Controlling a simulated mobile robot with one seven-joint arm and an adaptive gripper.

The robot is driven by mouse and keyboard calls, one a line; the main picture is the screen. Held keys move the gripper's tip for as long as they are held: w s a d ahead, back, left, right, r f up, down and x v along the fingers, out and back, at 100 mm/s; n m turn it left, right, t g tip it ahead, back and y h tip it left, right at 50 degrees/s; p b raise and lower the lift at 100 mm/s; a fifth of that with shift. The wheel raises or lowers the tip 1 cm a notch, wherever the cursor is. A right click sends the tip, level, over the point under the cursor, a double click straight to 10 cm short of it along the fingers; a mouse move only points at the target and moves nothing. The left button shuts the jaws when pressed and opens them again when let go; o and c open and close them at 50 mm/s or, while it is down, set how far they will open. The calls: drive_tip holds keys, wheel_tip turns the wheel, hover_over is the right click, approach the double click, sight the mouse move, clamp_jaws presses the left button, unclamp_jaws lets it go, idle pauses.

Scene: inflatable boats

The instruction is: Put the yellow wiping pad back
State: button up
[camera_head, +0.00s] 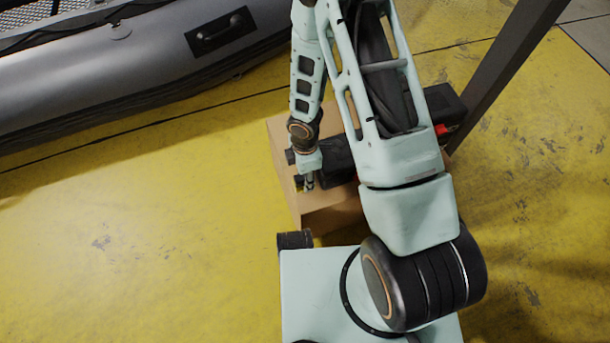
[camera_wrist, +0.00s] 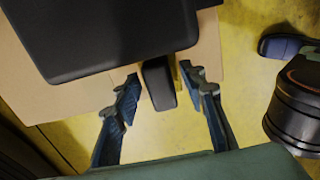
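I cannot make out a yellow wiping pad in either view; the only yellow I can identify is floor. My gripper (camera_head: 309,182) points down at the cardboard box (camera_head: 318,215), by the left end of a black case (camera_head: 338,160). In the wrist view, my gripper (camera_wrist: 160,80) is open, with its two fingers on either side of a small dark block (camera_wrist: 158,84). Gaps show between the block and both fingers. A large black flat-topped object (camera_wrist: 105,35) lies just beyond the fingertips, over the cardboard. My arm hides part of the box and case in the head view.
A grey inflatable boat (camera_head: 130,70) lies at the upper left. A dark post (camera_head: 510,65) slants at the upper right, close to the case. A red item (camera_head: 442,130) shows at the case's right end. The yellow floor (camera_head: 120,230) is clear at the left.

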wheel_tip(320, 180, up, 12)
drive_tip(key=p, duration=0.4)
drive_tip(key=shift+p, duration=0.35)
